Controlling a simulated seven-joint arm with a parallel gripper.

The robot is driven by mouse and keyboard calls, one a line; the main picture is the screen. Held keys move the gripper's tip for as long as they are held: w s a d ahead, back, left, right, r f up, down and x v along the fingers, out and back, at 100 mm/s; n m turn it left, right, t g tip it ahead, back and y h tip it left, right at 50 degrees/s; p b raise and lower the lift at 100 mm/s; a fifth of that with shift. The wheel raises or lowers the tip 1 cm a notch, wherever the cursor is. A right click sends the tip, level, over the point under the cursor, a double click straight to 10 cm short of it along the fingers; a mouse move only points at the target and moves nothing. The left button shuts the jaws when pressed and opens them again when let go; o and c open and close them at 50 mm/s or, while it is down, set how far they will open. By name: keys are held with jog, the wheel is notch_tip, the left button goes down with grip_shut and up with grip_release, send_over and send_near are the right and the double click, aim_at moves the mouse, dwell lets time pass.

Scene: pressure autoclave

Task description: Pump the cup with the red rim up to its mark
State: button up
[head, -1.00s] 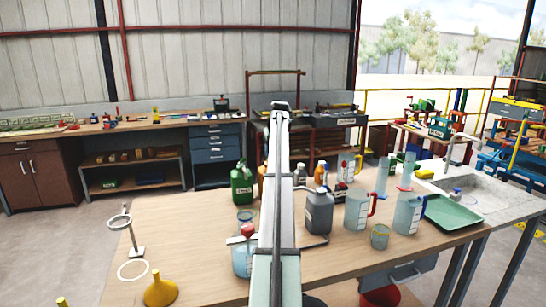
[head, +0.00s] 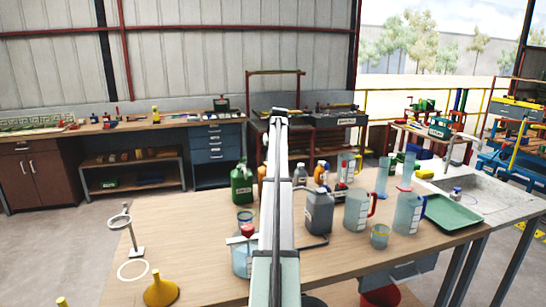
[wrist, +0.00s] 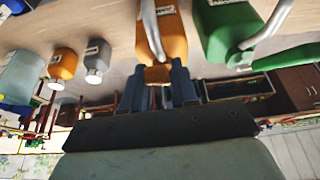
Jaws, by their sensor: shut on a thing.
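In the wrist view, which looks upside down, my gripper (wrist: 155,76) is shut on the brown-orange top of an orange bottle (wrist: 174,32). A grey tube (wrist: 151,28) runs along that bottle. In the head view this orange bottle (head: 262,172) shows only as a sliver beside my arm, and my gripper is hidden behind the arm. A small cup with a blue rim (head: 245,215) stands left of the arm, and one with a yellowish rim (head: 380,237) stands to the right. I cannot make out a red-rimmed cup; my arm hides part of the table.
A green bottle (head: 241,185) stands beside the orange one. A grey can (head: 319,213), jugs (head: 357,210) (head: 408,213) and a green tray (head: 453,212) are on the right. A yellow funnel (head: 160,291) and ring stand (head: 136,250) are at front left.

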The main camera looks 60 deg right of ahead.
grip_shut()
jog(key=shift+s+a+f, duration=0.25)
jog(key=shift+f, duration=0.1)
jog(key=shift+f+t+h, duration=0.15)
jog(key=shift+t+h, duration=0.35)
jog(key=o, duration=0.7)
grip_release()
jog(key=shift+c, duration=0.2)
